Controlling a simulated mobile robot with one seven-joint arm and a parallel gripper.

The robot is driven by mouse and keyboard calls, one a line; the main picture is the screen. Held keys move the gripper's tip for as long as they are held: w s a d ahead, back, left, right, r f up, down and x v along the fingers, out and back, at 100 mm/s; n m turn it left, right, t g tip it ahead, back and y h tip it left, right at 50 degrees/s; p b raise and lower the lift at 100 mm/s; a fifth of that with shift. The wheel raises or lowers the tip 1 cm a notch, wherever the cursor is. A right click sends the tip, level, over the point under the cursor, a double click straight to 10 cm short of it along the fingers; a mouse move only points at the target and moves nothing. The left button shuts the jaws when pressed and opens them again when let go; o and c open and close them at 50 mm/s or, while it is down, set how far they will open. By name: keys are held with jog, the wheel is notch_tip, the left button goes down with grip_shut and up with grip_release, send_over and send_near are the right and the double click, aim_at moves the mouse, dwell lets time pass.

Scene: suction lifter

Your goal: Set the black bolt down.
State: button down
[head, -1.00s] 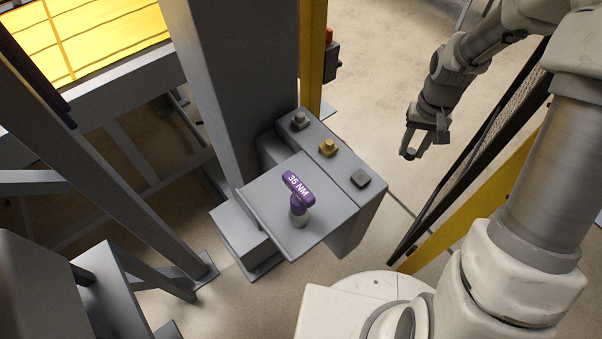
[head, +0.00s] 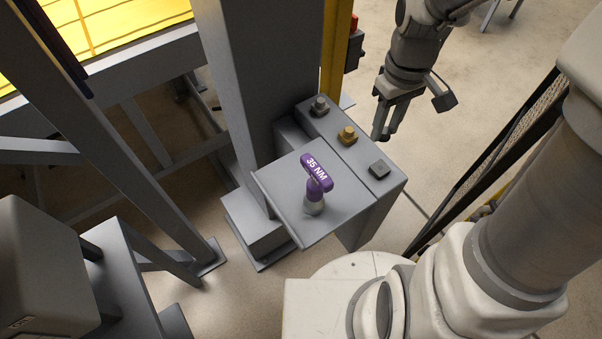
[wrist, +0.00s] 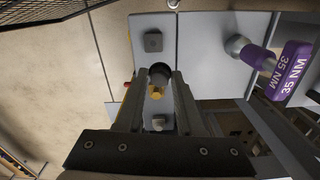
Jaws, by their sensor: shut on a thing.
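My gripper (head: 381,137) is beside the right edge of the grey stand in the head view, fingers pointing down. In the wrist view my gripper (wrist: 160,78) is shut on the black bolt (wrist: 160,70), a dark round piece between the fingertips. The bolt is hard to make out in the head view. Below it in the wrist view is the stand's narrow ledge (head: 362,157). On the ledge are a grey bolt (head: 320,106), a brass bolt (head: 348,135) and a dark square piece (head: 379,169). The held bolt partly covers the brass bolt in the wrist view.
A purple tool marked 35 NM (head: 317,178) stands on the stand's plate (head: 283,205), left of the ledge. A grey column (head: 258,80) and yellow post (head: 337,55) rise behind. A dark mesh panel (head: 500,150) is at right. Floor right of the ledge is clear.

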jog(key=shift+s+a+r+n, duration=0.2)
jog(key=shift+a+n, duration=0.1)
jog(key=shift+a, duration=0.1)
send_near(319, 149)
jog(key=s, duration=0.1)
jog(key=s+f, duration=0.1)
jog(key=s, duration=0.1)
jog(key=shift+s+a, duration=0.1)
jog(key=shift+s, duration=0.1)
jog(key=shift+a+f, duration=0.1)
jog(key=shift+f, duration=1.95)
jog(key=shift+f, duration=0.15)
jog(key=c, duration=0.5)
grip_release()
jog(key=shift+c, duration=0.2)
